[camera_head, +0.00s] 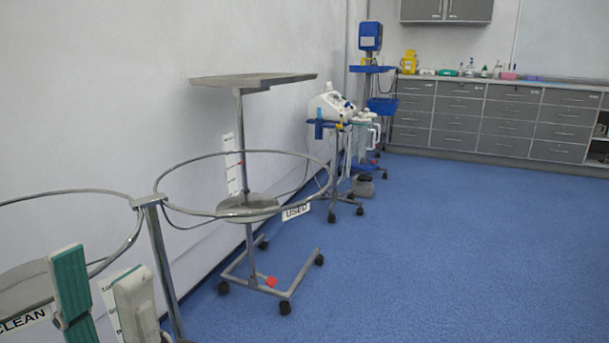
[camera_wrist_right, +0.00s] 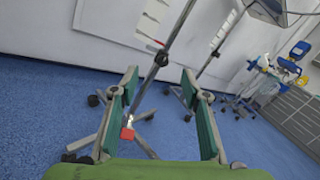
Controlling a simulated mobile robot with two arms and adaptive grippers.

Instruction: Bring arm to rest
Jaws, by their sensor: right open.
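My right gripper (camera_wrist_right: 160,80) shows in the right wrist view. Its green-padded fingers are spread wide, and the space between them is empty. Beyond them are blue floor and the wheeled bases of metal stands.
Medical carts (camera_head: 335,108) and grey cabinets (camera_head: 485,118) are farther back. The blue floor (camera_head: 450,250) at right is clear.

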